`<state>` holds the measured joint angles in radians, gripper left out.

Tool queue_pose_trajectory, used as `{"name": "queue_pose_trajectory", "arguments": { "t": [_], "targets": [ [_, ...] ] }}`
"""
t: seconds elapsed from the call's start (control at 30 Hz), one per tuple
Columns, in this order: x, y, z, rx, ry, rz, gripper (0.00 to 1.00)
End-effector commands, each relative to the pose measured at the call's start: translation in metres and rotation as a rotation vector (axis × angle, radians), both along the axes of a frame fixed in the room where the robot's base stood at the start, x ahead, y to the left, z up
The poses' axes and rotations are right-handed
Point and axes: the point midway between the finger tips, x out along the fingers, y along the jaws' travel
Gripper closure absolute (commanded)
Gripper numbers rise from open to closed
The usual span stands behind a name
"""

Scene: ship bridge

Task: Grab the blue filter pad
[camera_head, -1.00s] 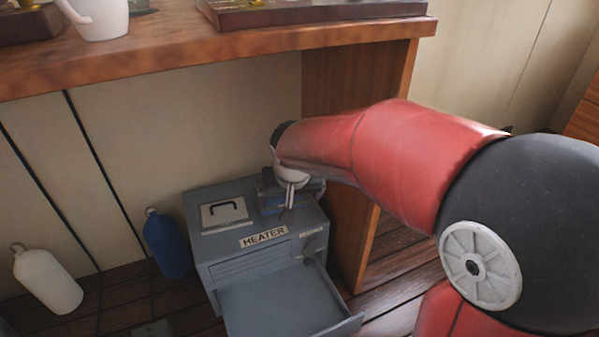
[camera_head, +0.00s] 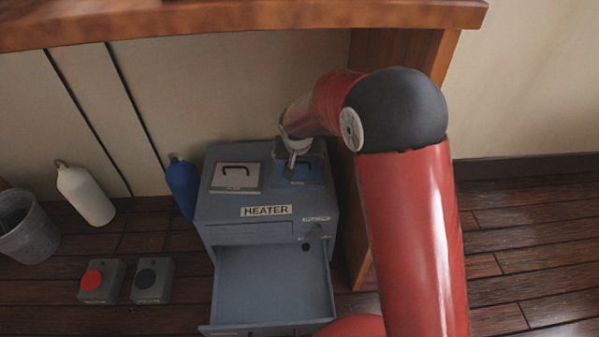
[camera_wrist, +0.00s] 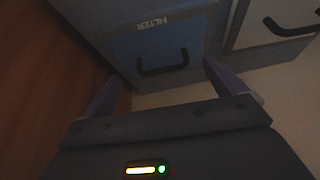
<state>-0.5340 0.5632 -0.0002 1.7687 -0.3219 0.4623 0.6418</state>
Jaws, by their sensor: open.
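The blue filter pad (camera_head: 312,174) lies in the top right of the grey heater (camera_head: 225,207). It is partly hidden by my arm and gripper. In the wrist view the blue filter pad (camera_wrist: 190,40) shows its "FILTER" label and a dark handle (camera_wrist: 162,68). My gripper (camera_head: 291,172) is over the pad. In the wrist view my gripper (camera_wrist: 162,78) is open, with one finger on each side of the handle in the picture. Nothing is held. I cannot tell how far the fingertips are from the handle.
A white pad (camera_head: 236,188) with a dark handle sits left of the blue one. The heater's front drawer (camera_head: 270,285) is open. A blue bottle (camera_head: 182,183), white bottle (camera_head: 86,195), bucket (camera_head: 27,232) and two button boxes (camera_head: 102,282) (camera_head: 152,281) stand left. A wooden counter (camera_head: 240,18) overhangs behind.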

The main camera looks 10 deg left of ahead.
Motion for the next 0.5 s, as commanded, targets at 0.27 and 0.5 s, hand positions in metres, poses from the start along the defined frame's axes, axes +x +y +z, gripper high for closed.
{"name": "queue_pose_trajectory", "arguments": {
  "t": [0.27,0.5],
  "targets": [
    [0.017,0.005,-0.032,-0.001,0.001,0.000,0.04],
    [0.018,0.005,-0.034,0.000,0.000,0.000,0.04]
  ]
}}
